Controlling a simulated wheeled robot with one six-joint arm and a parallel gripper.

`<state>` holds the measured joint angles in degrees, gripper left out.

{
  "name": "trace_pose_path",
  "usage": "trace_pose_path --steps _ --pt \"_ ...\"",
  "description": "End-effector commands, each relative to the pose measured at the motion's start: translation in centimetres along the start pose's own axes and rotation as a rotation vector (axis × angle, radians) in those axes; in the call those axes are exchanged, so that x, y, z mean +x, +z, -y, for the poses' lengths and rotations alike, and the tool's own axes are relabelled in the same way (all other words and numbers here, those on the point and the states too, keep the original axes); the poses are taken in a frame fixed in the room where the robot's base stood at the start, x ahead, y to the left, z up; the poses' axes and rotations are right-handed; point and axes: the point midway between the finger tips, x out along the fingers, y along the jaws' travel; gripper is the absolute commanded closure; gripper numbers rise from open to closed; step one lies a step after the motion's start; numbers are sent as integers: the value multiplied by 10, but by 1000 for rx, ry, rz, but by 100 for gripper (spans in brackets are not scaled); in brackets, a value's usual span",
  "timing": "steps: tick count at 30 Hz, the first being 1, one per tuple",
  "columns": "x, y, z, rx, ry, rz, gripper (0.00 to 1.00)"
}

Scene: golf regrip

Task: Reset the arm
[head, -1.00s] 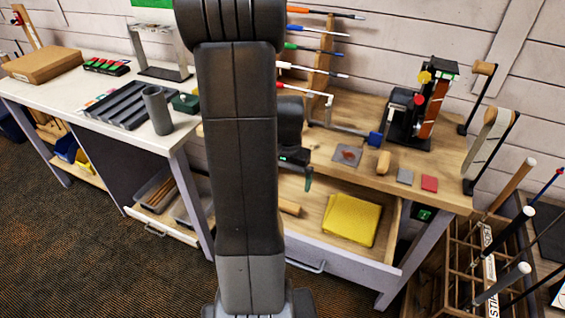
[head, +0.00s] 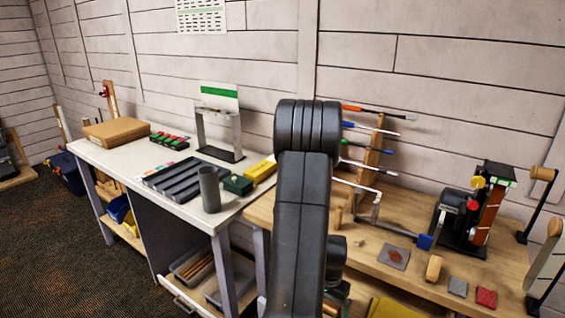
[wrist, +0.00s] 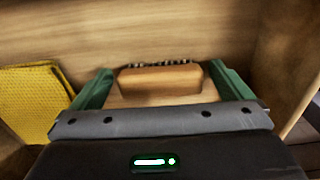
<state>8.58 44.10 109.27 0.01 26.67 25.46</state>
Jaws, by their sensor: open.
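My gripper (wrist: 162,92) shows in the wrist view with its two green fingers spread apart, open. Between and beyond the fingers is a wooden-backed brush (wrist: 160,78) with dark bristles along its far edge. The brush lies in a wooden drawer, and I see no contact between it and the fingers. In the head view my dark arm rises in front of the wooden bench, and most of my gripper is hidden behind it.
A yellow cloth (wrist: 35,95) lies left of the gripper; its edge shows in the head view (head: 392,309). Wooden drawer walls (wrist: 285,60) stand close on the right. The wooden bench (head: 385,265) holds a clamp, blocks and a belt machine (head: 478,215). A white bench (head: 130,160) stands left.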

Motion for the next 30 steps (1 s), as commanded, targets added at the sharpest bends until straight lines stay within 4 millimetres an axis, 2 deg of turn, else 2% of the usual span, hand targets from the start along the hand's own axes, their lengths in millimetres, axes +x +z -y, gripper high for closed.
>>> trace_pose_path --steps 10,17,22,30 --pt "-9 0 0 0 0 -1 1" --pt "-8 0 0 0 0 0 1" --pt "0 0 0 0 1 1 1" --pt "-36 -1 1 0 -2 -5 1"
